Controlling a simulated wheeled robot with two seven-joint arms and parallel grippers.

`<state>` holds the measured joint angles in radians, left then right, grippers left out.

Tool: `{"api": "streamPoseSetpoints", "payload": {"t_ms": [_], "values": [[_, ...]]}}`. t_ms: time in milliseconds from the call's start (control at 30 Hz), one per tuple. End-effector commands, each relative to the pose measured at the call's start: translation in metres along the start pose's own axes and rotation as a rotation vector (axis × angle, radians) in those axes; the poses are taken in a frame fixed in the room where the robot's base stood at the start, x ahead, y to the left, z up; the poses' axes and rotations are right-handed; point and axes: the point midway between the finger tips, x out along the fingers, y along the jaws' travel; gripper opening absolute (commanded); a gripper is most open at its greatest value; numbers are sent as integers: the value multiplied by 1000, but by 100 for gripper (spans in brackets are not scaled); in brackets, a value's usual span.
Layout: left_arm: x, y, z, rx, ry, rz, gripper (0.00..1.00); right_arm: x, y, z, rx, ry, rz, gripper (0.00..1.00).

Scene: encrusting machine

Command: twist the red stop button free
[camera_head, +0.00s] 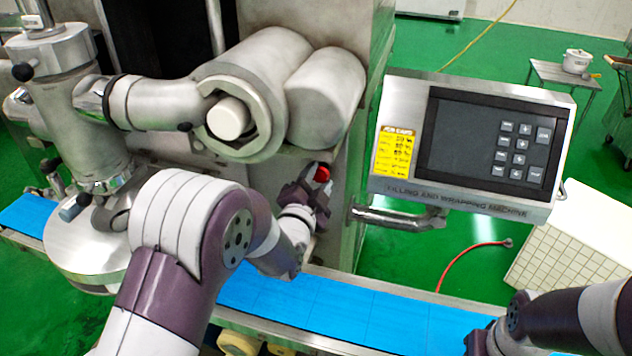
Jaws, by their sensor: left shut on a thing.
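The red stop button (322,174) sits on the front of the machine body, just below the large round metal housings. My left gripper (318,184) is at the button, with its dark fingers shut around it. Part of the button is hidden by the fingers. My right arm comes in at the lower right, low over the end of the blue belt. Its gripper is cut off or hidden at the bottom edge, so its fingers do not show.
A control panel (470,145) on a bracket stands right of the button. A blue conveyor belt (335,305) runs below my left arm. A steel column with a round base (85,240) stands at left. A red hose (465,262) lies on the green floor.

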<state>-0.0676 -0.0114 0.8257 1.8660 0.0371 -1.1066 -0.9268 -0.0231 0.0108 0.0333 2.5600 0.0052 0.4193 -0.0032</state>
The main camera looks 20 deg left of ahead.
Motion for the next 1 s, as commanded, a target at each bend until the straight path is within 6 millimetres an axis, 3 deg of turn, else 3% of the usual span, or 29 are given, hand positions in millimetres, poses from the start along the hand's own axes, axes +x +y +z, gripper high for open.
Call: {"api": "streamPoseSetpoints", "payload": {"t_ms": [267,300,367,733,867,1000], "values": [[2,-5,-4,-1,8,-12,11,0,0,0,0,0,0,43],[2,-5,-4,-1,8,-12,51,0,0,0,0,0,0,43],[2,-4,-3,-1,7,-11,67,0,0,0,0,0,0,43],[-7,-2,-1,-1,3,-4,67,1,0,0,0,0,0,43],[-33,-1,-1,-1,3,-4,67,3,0,0,0,0,0,43],[-71,-1,-1,-1,4,-6,67,6,0,1,0,0,0,43]]}}
